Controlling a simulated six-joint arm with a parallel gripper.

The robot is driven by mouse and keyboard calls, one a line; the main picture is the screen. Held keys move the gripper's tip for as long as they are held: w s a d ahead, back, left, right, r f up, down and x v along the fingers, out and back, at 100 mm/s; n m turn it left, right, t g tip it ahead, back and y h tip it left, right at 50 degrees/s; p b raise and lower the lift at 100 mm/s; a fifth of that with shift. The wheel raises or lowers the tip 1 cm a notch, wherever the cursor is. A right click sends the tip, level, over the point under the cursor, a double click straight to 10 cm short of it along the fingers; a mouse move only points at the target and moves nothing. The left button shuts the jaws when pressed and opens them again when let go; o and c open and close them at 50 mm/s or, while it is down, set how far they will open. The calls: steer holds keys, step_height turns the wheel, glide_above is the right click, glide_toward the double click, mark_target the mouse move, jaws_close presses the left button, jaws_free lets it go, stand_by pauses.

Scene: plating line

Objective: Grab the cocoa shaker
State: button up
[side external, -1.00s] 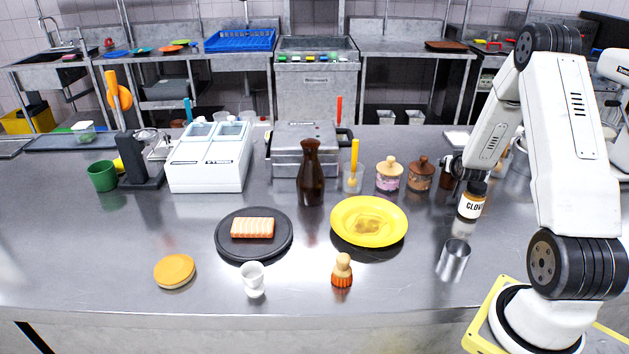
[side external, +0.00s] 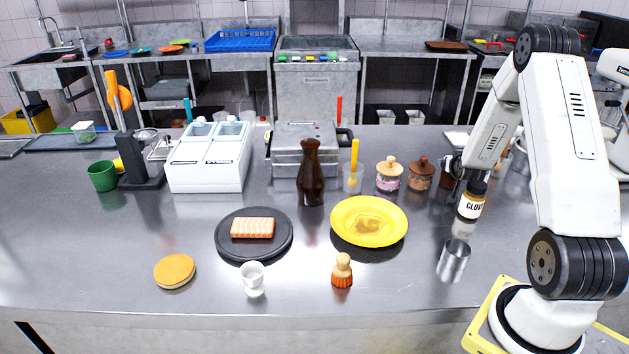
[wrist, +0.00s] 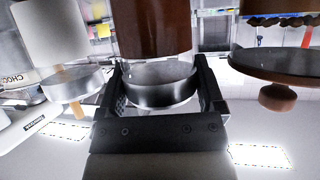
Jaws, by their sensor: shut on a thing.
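The cocoa shaker (wrist: 152,30) has a dark brown body and a metal cap. In the wrist view it stands between the two fingers of my gripper (wrist: 160,88), which are shut on it around the metal cap. In the side view, the shaker (side external: 446,172) is a small dark shape at the right of the counter, partly hidden by my gripper (side external: 457,166) and arm. It appears upright at counter level; whether its base touches the counter cannot be told.
A clove jar (side external: 471,201) stands just in front of my gripper. A brown-lidded jar (side external: 420,174) and a pink jar (side external: 389,176) stand to the left. A steel cup (side external: 454,260) is nearer the front. A white container (wrist: 50,35) is close by in the wrist view.

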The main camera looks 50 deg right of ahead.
steer(key=shift+r, duration=0.25)
steer(key=shift+r, duration=0.4)
step_height(320, 180, up, 3)
steer(key=shift+s+a+f, duration=0.15)
steer(key=shift+f, duration=0.05)
steer(key=v, duration=0.4)
steer(key=d+r+v, duration=0.1)
steer(key=v, duration=0.4)
steer(key=s+d+r+v, duration=0.1)
steer(key=v, duration=0.4)
steer(key=shift+s+r, duration=0.1)
steer(key=shift+r, duration=0.05)
steer(key=shift+v, duration=0.95)
